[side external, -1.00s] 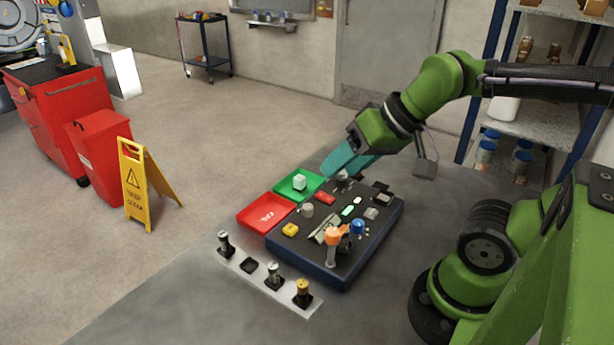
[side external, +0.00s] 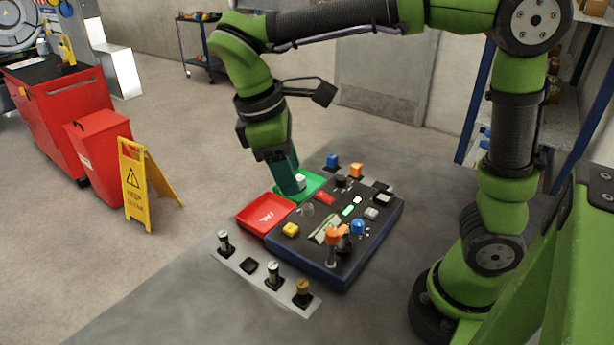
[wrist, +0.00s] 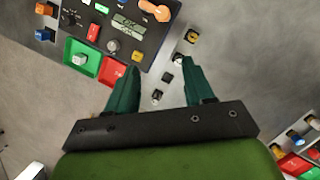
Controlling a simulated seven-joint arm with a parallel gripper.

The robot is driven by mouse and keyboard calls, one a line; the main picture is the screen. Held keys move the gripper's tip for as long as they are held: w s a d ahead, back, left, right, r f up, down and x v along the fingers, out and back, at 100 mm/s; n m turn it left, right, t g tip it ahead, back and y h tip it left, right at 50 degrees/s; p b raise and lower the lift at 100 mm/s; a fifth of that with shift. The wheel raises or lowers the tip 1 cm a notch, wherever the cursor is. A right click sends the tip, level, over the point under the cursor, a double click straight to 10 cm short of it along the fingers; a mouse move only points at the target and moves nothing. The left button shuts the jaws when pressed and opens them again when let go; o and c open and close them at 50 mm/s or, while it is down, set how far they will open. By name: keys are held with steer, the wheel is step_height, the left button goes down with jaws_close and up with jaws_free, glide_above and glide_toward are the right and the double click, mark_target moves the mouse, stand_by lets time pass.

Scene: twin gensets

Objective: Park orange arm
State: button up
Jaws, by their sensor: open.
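The orange arm (side external: 333,238) stands on the dark console (side external: 318,269) near its front edge, with an orange top. In the wrist view the orange arm (wrist: 155,11) lies at the top edge, beside a small green display (wrist: 128,25). My gripper (side external: 290,191) points down in front of the green tray, left of the console and apart from the orange arm. In the wrist view my gripper (wrist: 163,78) is open, with nothing between its fingers.
The green tray (side external: 315,180) holds a white cube (side external: 300,182). The red tray (side external: 262,216) lies beside it. A pale strip (side external: 245,263) with several posts runs along the front left. Blue (side external: 332,161) and orange (side external: 355,170) blocks stand behind the console.

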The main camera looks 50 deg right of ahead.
step_height(320, 180, up, 2)
steer(key=n, duration=0.1)
steer(key=g, duration=0.1)
glide_toward(332, 232)
steer(key=shift+n+h, duration=0.3)
steer(key=x, duration=0.8)
steer(key=shift+s+a+f, duration=0.1)
steer(key=shift+a+f, duration=0.05)
steer(key=shift+f, duration=0.2)
steer(key=shift+c, duration=0.4)
jaws_close()
